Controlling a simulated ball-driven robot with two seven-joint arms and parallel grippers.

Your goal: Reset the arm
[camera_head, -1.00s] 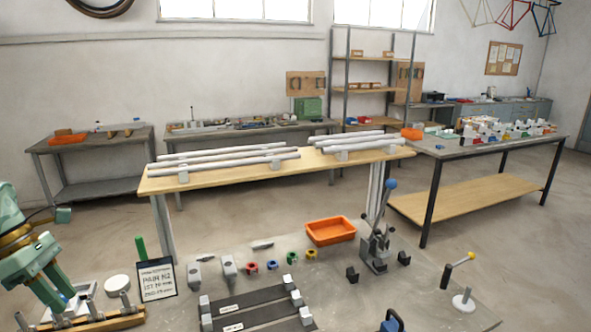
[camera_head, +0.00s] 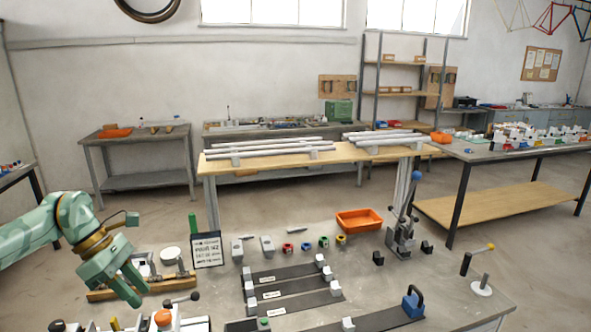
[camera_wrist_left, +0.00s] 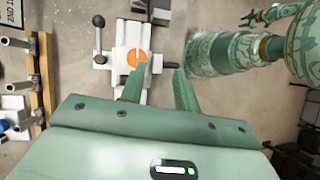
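My left gripper (camera_head: 136,290) hangs at the lower left of the head view, pointing down over the near-left part of the workbench. Its two green fingers (camera_wrist_left: 159,72) stand apart in the wrist view with nothing between them, so it is open and empty. Below it is a white fixture with an orange round knob (camera_wrist_left: 137,60) and a black-ended lever (camera_wrist_left: 99,36). The fixture also shows at the bottom of the head view (camera_head: 165,320).
A wooden rack with metal posts (camera_head: 150,288) is beside the left gripper. A placard (camera_head: 206,250), dark rails (camera_head: 290,288), coloured rings, an orange bin (camera_head: 360,219) and a lever press (camera_head: 402,237) stand on the bench. Grey tubes (camera_head: 270,148) lie on the table behind.

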